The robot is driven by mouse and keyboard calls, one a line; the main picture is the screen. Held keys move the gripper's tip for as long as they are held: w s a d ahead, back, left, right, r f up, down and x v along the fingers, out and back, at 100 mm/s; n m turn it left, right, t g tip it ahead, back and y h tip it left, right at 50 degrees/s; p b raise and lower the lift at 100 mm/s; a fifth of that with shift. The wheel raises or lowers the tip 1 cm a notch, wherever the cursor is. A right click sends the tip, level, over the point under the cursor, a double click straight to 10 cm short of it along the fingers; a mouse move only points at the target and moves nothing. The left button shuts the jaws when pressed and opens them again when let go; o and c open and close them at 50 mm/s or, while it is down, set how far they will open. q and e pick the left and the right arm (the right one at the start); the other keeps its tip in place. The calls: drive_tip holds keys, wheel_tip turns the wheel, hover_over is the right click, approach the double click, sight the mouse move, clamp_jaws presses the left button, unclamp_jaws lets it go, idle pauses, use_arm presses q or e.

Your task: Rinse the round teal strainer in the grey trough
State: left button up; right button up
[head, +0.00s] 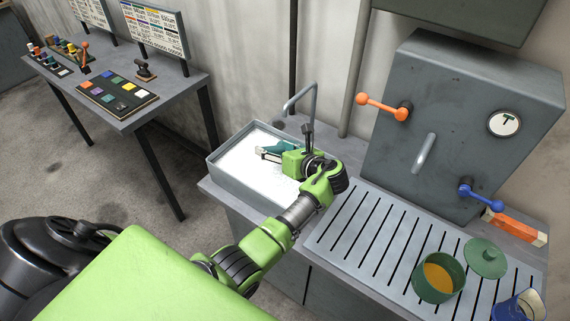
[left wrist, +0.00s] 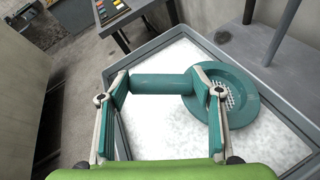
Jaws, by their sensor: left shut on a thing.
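The round teal strainer (left wrist: 250,99) shows in the left wrist view with a wide rim and a perforated centre. Its thick teal handle (left wrist: 162,84) lies between the fingers of my left gripper (left wrist: 163,90), which is shut on it. The strainer is over the grey trough (head: 221,174), whose inside looks white and foamy; I cannot tell whether it touches the white contents. In the head view the left gripper (head: 270,153) covers much of the strainer (head: 283,145). My right gripper is not in view.
A curved tap (head: 301,95) rises behind the trough. To the right is a slatted drainboard (head: 345,235) with a green pot (head: 438,278), a green lid (head: 486,258) and a blue cup (head: 517,308). A grey boiler with an orange lever (head: 382,106) and a blue lever (head: 480,192) stands behind.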

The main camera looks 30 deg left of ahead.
sight(280, 152)
use_arm(q)
drive_tip(key=r, duration=0.2)
drive_tip(key=w+r, duration=0.1)
drive_tip(key=shift+w+d, duration=0.1)
drive_tip(key=shift+d, duration=0.2)
drive_tip(key=shift+c, duration=0.7)
drive_tip(key=shift+w+d+r, duration=0.25)
drive_tip(key=shift+w+r, duration=0.1)
drive_tip(key=shift+r, duration=0.65)
drive_tip(key=shift+s+a, duration=0.1)
drive_tip(key=shift+s, duration=0.05)
wheel_tip(280, 152, up, 5)
